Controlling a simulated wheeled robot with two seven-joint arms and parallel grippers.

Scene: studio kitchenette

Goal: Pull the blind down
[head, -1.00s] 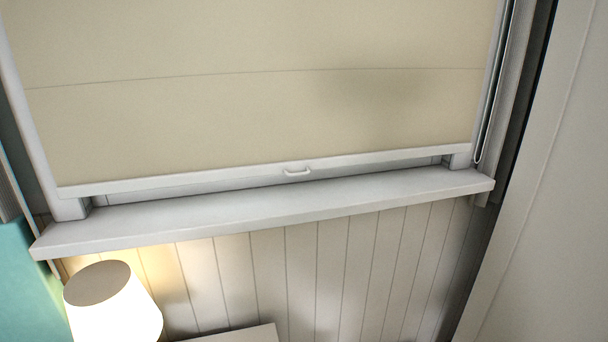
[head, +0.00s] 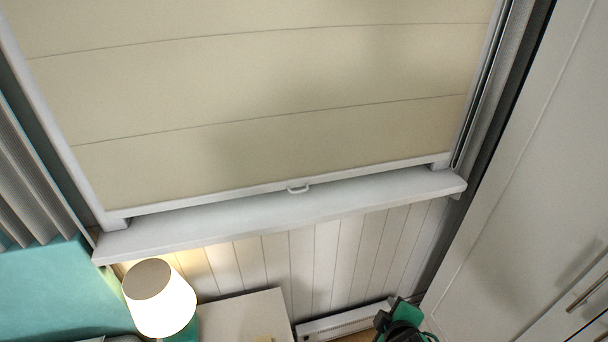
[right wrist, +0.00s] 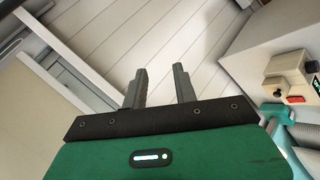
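The cream blind (head: 270,130) covers nearly all of the window in the head view. Its white bottom bar, with a small white pull handle (head: 298,189) at the middle, is close above the window sill (head: 290,217). My right gripper (head: 392,318) shows at the bottom edge of the head view, well below the sill and apart from the handle. In the right wrist view its two dark fingers (right wrist: 161,85) are apart with nothing between them. My left gripper is not in view.
A lit lamp (head: 160,300) stands at lower left beside a pale cabinet top (head: 245,318). Teal bedding (head: 45,295) lies at far left. A white cupboard (head: 530,200) with a bar handle bounds the right. A cord (head: 470,110) hangs along the blind's right edge.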

